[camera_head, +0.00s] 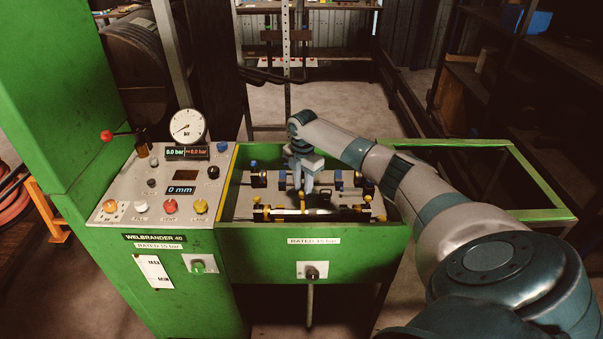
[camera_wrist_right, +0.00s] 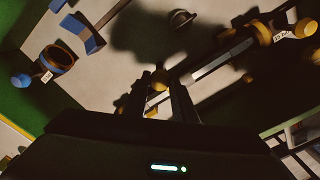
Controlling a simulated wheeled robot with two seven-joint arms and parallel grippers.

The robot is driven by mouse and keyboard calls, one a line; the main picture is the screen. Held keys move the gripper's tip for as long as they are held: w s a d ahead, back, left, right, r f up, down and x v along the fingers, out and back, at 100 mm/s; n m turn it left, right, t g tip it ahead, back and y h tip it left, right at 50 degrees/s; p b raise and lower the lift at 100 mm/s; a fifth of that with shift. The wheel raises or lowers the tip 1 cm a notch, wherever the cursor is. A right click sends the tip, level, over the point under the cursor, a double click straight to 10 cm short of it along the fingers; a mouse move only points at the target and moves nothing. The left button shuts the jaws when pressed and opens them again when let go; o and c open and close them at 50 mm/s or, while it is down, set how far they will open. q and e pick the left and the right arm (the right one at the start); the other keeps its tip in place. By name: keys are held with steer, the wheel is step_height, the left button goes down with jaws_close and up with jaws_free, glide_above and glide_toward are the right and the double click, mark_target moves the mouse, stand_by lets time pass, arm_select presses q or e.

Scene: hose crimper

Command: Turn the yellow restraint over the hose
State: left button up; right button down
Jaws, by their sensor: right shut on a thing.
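My right gripper (camera_head: 304,188) reaches down into the green-framed test bay. In the right wrist view its two dark fingers (camera_wrist_right: 160,88) close around a small yellow part, which looks like the yellow restraint (camera_wrist_right: 159,79). Most of the restraint is hidden by the fingers, so I cannot tell its angle. A straight silvery length that looks like the hose (camera_wrist_right: 221,61) runs beside the fingertips, with a yellow-brown ring (camera_wrist_right: 262,33) near its far end. In the head view it lies along the front of the bay. My left gripper is not in view.
The bay's green front wall (camera_head: 345,252) and rim surround the work. Blue-topped fittings (camera_head: 338,175) stand behind the hose. A control panel (camera_head: 125,205) with a gauge (camera_head: 188,126) and coloured buttons is at left. An open green frame (camera_head: 480,148) is at right.

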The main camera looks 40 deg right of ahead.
steer(key=c, duration=1.5)
jaws_free()
steer(key=shift+o, duration=0.2)
steer(key=shift+r, duration=0.15)
steer(key=shift+r+b, duration=0.3)
steer(key=shift+r, duration=0.25)
step_height(320, 180, up, 16)
steer(key=b, duration=0.4)
